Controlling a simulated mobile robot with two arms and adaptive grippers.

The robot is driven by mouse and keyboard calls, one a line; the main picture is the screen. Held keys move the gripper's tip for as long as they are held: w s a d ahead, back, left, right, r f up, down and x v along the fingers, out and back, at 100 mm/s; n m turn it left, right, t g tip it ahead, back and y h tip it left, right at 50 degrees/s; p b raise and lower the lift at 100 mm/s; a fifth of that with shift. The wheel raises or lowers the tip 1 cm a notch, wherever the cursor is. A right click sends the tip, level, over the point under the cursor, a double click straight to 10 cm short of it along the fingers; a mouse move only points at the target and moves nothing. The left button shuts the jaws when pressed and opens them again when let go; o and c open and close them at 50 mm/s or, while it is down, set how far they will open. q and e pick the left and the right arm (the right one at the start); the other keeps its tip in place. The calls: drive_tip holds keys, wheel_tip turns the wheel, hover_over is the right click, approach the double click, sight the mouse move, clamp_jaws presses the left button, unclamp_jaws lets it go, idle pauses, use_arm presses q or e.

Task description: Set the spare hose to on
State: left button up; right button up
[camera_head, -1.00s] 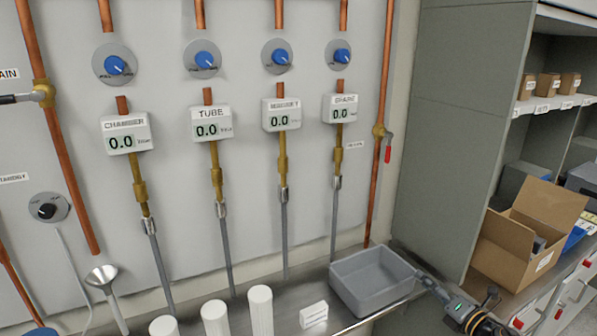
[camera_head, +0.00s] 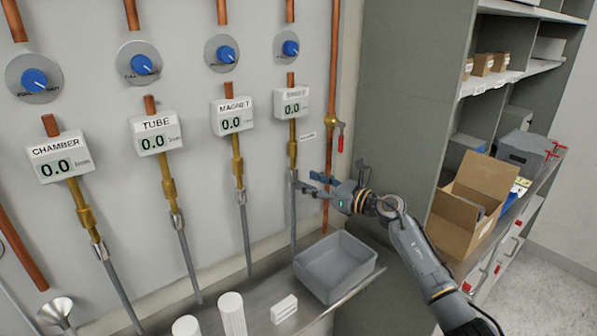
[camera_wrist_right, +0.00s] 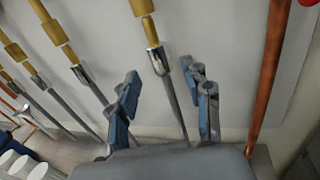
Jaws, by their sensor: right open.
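The fourth line from the left has a blue knob (camera_head: 290,47), a white gauge box (camera_head: 291,103) reading 0.0 with a blurred label, and a grey hose (camera_head: 293,225) below a brass fitting. The knob's exact setting is too small to read. My right gripper (camera_head: 311,182) is open and empty, level with the hose's top end and just right of it in the head view. In the right wrist view the grey hose (camera_wrist_right: 176,105) appears between the open fingers (camera_wrist_right: 163,82), with a silver coupling (camera_wrist_right: 157,61) above. Contact is not visible. My left gripper is out of view.
Lines marked CHAMBER (camera_head: 60,160), TUBE (camera_head: 156,138) and MAGNET (camera_head: 232,116) run to the left. A grey bin (camera_head: 335,268) sits on the bench below. Shelving with an open cardboard box (camera_head: 465,220) is at right.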

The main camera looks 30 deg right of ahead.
sight(297, 176)
drive_tip(key=shift+p+x, duration=0.4)
drive_tip(key=shift+x, duration=1.65)
drive_tip(key=shift+c, duration=0.4)
clamp_jaws()
